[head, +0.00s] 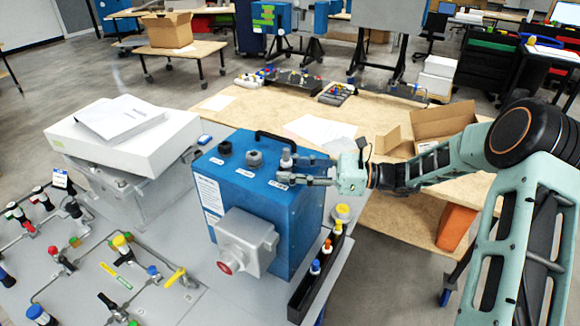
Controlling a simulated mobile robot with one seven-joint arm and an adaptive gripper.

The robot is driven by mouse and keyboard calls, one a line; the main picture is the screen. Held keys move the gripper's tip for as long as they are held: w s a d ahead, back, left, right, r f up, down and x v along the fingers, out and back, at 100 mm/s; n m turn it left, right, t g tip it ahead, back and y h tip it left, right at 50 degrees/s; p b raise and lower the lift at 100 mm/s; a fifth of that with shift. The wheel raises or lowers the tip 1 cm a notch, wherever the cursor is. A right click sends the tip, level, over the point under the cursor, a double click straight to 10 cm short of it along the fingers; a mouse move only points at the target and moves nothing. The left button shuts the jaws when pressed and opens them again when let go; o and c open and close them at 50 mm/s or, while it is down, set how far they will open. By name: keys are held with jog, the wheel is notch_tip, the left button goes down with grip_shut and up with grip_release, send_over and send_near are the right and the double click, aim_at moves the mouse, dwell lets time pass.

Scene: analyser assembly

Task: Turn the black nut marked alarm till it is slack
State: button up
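The blue analyser box (300,215) stands on the grey bench with several fittings on its top. A third fitting with a pale upper part (287,155) is at the right. White labels lie beside them, but their print is too small to read, so I cannot tell which is marked alarm. My gripper (288,170) reaches in from the right, its fingers at the right-hand fitting. Whether they touch it is unclear, and the fingers partly hide its lower part.
A black handle (290,141) arches over the box's back edge. A grey housing with a red button (246,242) juts from its front. A black rack (318,280) with coloured-top bottles stands to the right. A white case (125,140) is at the left.

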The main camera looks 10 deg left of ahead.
jog(key=m+t, duration=0.2)
jog(key=t, duration=0.1)
jog(key=shift+s+r+t+p, duration=0.1)
jog(key=shift+s+t+p, duration=0.1)
jog(key=shift+t+p, duration=0.1)
jog(key=m+t+h, duration=0.1)
jog(key=m+t, duration=0.2)
jog(key=t, duration=0.1)
jog(key=shift+s, duration=0.15)
jog(key=shift+s+a+f+m+t+h+b, duration=0.1)
jog(key=shift+m+t+h+b, duration=0.55)
jog(key=shift+t, duration=0.35)
jog(key=shift+s+f+m+t+h+b, duration=0.1)
jog(key=shift+m+t+h+b, duration=0.4)
jog(key=shift+m+t, duration=0.4)
jog(key=shift+m+t+h, duration=0.35)
jog(key=shift+t+h, duration=0.2)
jog(key=shift+t, duration=0.15)
jog(key=shift+r, duration=0.1)
jog(key=shift+w, duration=0.1)
